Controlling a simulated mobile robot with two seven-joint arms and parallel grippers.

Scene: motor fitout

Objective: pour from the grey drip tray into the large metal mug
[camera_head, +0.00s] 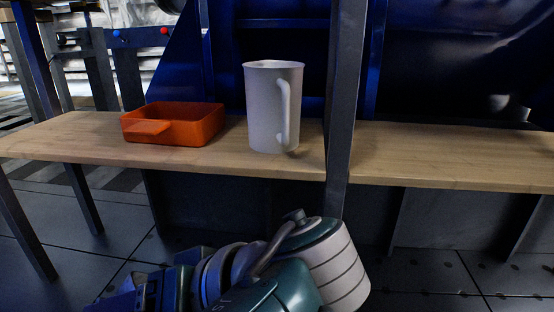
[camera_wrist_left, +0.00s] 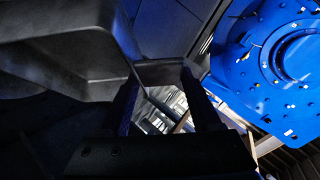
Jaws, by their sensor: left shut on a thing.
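The large mug (camera_head: 266,108), pale grey with a handle on its right side, stands upright on a wooden shelf in the head view. Its inside cannot be seen. The grey drip tray (camera_wrist_left: 62,55) looks dark and fills the upper left of the left wrist view, very close to the camera. My left gripper (camera_wrist_left: 162,80) is shut on a tab or wall at the tray's edge, with one dark finger on either side. The tray and my left fingers do not show in the head view. The tray's contents cannot be seen. My right gripper is not in view.
A grey upright post (camera_head: 345,95) stands just right of the mug. The shelf right of the post is mostly clear. Blue machinery (camera_head: 285,40) stands behind.

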